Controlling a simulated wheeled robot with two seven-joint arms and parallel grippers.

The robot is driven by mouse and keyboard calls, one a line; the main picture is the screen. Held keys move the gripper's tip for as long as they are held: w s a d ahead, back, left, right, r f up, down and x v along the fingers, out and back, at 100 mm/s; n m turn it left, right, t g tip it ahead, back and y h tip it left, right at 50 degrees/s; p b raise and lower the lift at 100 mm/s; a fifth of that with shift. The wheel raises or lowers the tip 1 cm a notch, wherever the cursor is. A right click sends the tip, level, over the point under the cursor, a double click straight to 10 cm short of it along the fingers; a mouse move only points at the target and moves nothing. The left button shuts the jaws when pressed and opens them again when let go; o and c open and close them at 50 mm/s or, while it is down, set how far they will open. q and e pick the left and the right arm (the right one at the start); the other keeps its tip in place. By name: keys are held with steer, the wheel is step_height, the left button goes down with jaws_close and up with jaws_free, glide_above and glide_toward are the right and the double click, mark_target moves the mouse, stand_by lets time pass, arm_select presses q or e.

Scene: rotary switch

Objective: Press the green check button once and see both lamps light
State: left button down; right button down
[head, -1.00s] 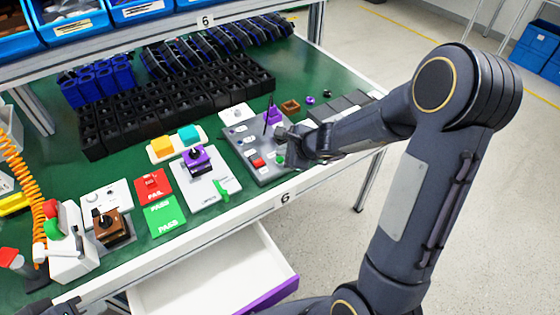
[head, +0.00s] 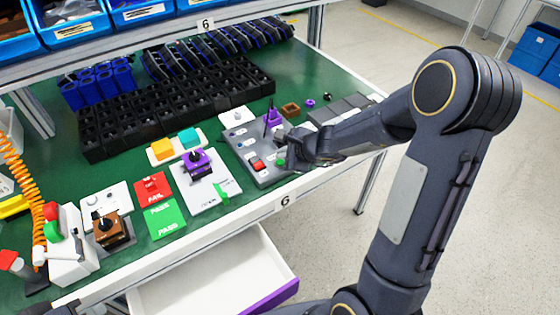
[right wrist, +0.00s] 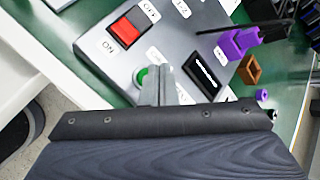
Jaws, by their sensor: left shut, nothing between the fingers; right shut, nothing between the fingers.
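The grey switch panel (head: 262,170) lies on the green bench mat, with a red rocker switch (head: 257,163) and the green check button (head: 281,162) near its front edge. My right gripper (head: 291,154) is shut and empty, right beside the green button. In the right wrist view the shut fingertips (right wrist: 157,75) overlap the green button (right wrist: 141,76) and hide part of it; I cannot tell whether they touch it. The red rocker (right wrist: 125,32) shows clearly there. I cannot make out lit lamps. My left gripper (head: 66,307) is only partly in view at the bottom left, away from the panel.
A purple-knobbed rotary switch (head: 197,160) on a white plate stands left of the panel, near red FAIL (head: 152,187) and green PASS (head: 165,217) pads. Black trays (head: 170,105) fill the back. An open white drawer (head: 220,280) juts out below the bench edge.

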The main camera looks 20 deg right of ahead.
steer(key=shift+f, duration=0.1)
stand_by(0.7)
steer(key=shift+f+b, duration=0.35)
steer(key=shift+b, duration=0.2)
steer(key=shift+f+b, duration=0.45)
steer(key=shift+b, duration=0.1)
stand_by(0.4)
steer(key=shift+r, duration=0.1)
steer(key=shift+r+p, duration=0.75)
steer(key=shift+p, duration=0.05)
step_height(320, 180, up, 5)
steer(key=p, duration=0.4)
steer(key=shift+p, duration=0.3)
